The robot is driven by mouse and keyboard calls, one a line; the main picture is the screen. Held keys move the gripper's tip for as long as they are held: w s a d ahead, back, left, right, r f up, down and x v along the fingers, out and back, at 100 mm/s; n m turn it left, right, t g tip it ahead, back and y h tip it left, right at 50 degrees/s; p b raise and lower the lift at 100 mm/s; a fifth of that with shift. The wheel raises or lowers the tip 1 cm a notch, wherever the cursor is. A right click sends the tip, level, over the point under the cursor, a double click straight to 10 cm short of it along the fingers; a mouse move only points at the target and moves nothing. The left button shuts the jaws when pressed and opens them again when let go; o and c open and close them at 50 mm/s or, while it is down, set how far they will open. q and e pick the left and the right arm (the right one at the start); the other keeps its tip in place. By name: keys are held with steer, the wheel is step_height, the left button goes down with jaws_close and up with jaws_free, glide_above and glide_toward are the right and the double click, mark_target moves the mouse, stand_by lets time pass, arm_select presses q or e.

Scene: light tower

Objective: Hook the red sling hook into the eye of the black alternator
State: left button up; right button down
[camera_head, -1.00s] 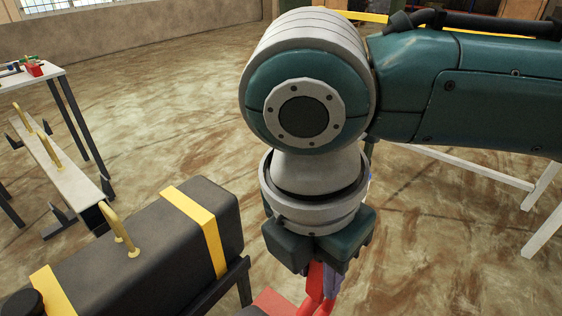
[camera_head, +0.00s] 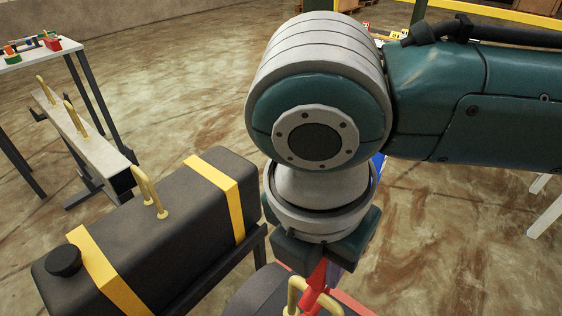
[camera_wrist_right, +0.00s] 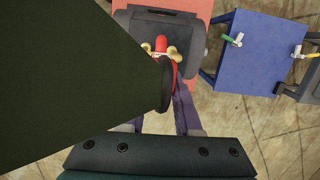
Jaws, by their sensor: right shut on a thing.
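The black alternator (camera_head: 250,293) is a dark rounded body at the bottom edge of the head view, partly cut off, with a yellow eye (camera_head: 296,293) on top. My right gripper (camera_head: 325,275) points down just above it, shut on the red sling hook (camera_head: 316,285). In the right wrist view the red hook (camera_wrist_right: 161,42) overlaps the yellow eye (camera_wrist_right: 172,51), above the dark alternator top (camera_wrist_right: 192,35). I cannot tell whether the hook passes through the eye or only lies beside it. My left gripper is not in view.
A dark tank (camera_head: 165,235) with yellow bands and its own yellow eye stands to the left. Beyond it are a grey beam (camera_head: 75,130) with yellow handles and a white table (camera_head: 28,50). A large dark shape covers that view's left.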

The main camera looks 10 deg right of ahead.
steer(key=shift+w+d+r, duration=0.1)
steer(key=shift+w, duration=0.05)
steer(key=shift+p, duration=0.4)
stand_by(0.7)
steer(key=shift+f, duration=0.3)
steer(key=shift+f+b, duration=0.3)
steer(key=shift+f, duration=0.2)
